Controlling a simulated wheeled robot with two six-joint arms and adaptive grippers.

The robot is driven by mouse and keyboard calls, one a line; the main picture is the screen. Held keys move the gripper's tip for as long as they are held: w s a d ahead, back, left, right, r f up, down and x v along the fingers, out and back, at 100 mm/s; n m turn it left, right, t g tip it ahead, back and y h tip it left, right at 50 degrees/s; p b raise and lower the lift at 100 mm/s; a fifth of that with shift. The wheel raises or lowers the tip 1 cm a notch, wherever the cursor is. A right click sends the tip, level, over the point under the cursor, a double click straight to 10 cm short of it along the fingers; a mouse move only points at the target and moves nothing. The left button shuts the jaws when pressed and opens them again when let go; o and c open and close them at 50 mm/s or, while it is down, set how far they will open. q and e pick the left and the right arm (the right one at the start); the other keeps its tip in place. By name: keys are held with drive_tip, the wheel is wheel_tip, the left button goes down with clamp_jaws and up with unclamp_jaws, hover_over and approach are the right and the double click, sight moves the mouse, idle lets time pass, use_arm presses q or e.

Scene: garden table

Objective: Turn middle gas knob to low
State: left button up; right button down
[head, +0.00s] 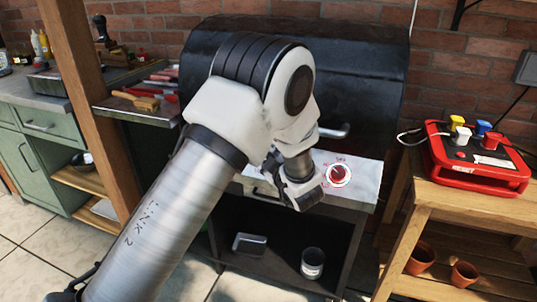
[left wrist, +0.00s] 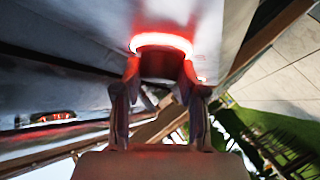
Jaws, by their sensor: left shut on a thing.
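The black barbecue has a light front panel (head: 357,182). A red gas knob with a pale ring (head: 338,174) shows at the panel's right. My left gripper (head: 304,190) is at the panel just left of that knob and hides the part behind it. In the left wrist view my left gripper (left wrist: 160,72) is shut on the dark middle gas knob (left wrist: 160,66), a finger on each side. A red glowing ring (left wrist: 160,42) surrounds its base. Another knob with a red ring (left wrist: 46,118) shows at the left there. The held knob's exact setting cannot be read. My right gripper is out of view.
The barbecue's black lid (head: 368,75) is shut, with its handle (head: 335,131) just above the panel. A wooden table (head: 437,190) at the right holds a red box with coloured plugs (head: 475,165). A side shelf (head: 135,108) with utensils is at the left.

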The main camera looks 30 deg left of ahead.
use_arm(q)
drive_tip(key=shift+r+n+g+p, duration=0.1)
drive_tip(key=shift+n+g+p, duration=0.4)
drive_tip(key=shift+n, duration=0.2)
drive_tip(key=o, duration=1.1)
drive_tip(key=shift+o, duration=0.2)
drive_tip(key=shift+d, duration=0.1)
drive_tip(key=v, duration=0.7)
drive_tip(key=shift+d, duration=0.15)
